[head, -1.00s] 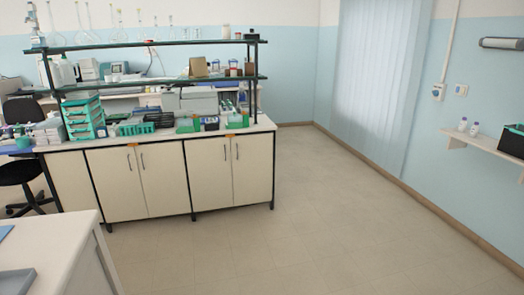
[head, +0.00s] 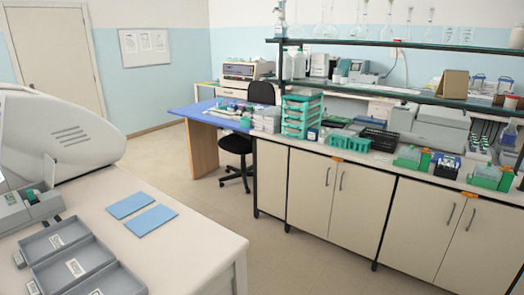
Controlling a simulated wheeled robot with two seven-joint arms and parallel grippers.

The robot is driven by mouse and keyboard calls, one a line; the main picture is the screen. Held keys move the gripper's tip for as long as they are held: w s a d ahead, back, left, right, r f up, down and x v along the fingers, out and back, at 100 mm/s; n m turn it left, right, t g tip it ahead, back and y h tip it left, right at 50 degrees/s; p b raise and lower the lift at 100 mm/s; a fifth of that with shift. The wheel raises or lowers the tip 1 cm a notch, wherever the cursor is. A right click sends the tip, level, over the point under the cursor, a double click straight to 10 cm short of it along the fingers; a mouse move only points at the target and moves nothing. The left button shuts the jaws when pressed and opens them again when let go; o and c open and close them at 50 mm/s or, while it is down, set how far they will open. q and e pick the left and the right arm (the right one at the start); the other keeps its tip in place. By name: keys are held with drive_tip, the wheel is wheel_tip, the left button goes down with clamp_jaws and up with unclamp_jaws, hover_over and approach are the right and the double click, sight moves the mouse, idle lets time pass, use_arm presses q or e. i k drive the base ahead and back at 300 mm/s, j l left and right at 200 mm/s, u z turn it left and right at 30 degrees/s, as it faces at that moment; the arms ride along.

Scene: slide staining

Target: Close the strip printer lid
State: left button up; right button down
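A small grey device (head: 27,209) stands on the white bench at the left edge, with a narrow grey upright piece at its back and a bit of green inside. It may be the strip printer, but I cannot tell for sure, nor whether the upright piece is a raised lid. The left picture edge cuts it off. Neither of my grippers is in view.
The white bench (head: 205,238) also holds grey trays (head: 62,243), two blue mats (head: 130,204) and a large pale machine (head: 60,140). A cabinet bench (head: 340,190) carries racks and boxes. A black chair (head: 237,146) stands by a blue-topped desk (head: 195,112). Floor between is clear.

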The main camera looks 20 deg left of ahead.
sight(48, 171)
drive_tip(key=i+l+u, duration=0.15)
drive_tip(key=i+u, duration=0.15)
drive_tip(key=u, duration=0.15)
drive_tip(key=i+l+u, duration=0.25)
drive_tip(key=u, duration=0.25)
drive_tip(key=i+l+u, duration=0.2)
drive_tip(key=l+u, duration=0.25)
drive_tip(key=i+l+u, duration=0.15)
drive_tip(key=l+u, duration=0.3)
